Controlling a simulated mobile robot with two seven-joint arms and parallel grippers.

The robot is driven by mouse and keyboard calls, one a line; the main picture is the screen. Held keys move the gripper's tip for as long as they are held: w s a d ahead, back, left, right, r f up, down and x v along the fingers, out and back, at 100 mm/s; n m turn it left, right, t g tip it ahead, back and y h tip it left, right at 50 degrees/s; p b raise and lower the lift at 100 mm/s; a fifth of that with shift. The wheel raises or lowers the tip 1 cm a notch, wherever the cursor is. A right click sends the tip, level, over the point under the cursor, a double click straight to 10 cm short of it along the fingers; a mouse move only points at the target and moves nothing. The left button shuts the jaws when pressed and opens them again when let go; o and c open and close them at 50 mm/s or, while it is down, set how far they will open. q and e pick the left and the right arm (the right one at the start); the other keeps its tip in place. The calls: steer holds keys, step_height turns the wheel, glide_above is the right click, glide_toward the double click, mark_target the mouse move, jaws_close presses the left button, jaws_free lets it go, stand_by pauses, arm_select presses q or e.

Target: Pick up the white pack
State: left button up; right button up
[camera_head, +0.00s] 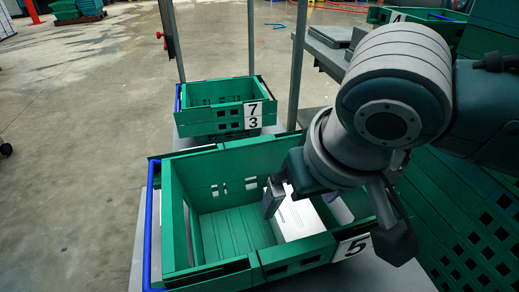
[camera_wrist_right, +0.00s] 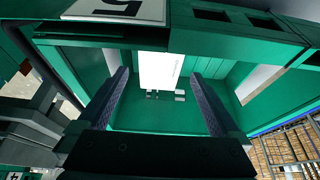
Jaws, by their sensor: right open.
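The white pack (camera_head: 297,218) lies in the right part of the green crate marked 5 (camera_head: 178,226). Part of the pack is hidden behind my right arm in the head view. In the right wrist view the pack (camera_wrist_right: 160,72) shows between the two fingers, towards the top of the picture. My right gripper (camera_head: 305,203) reaches down into the crate with its fingers spread, one to each side of the pack. In the right wrist view the gripper (camera_wrist_right: 161,88) is open and holds nothing. My left gripper is not in view.
The crate's walls (camera_wrist_right: 220,30) rise close around the gripper. A second green crate marked 7 and 3 (camera_head: 215,108) stands behind. Grey upright posts (camera_head: 300,65) stand beyond the crate. The crate's left floor (camera_head: 225,232) is bare.

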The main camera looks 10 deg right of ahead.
mark_target(295, 211)
steer(key=b+x, duration=0.2)
steer(key=x, duration=0.3)
steer(key=shift+f+b, duration=0.2)
steer(key=shift+b, duration=0.1)
steer(key=shift+f, duration=0.3)
stand_by(0.3)
steer(key=c, duration=1.4)
steer(key=shift+r, duration=0.1)
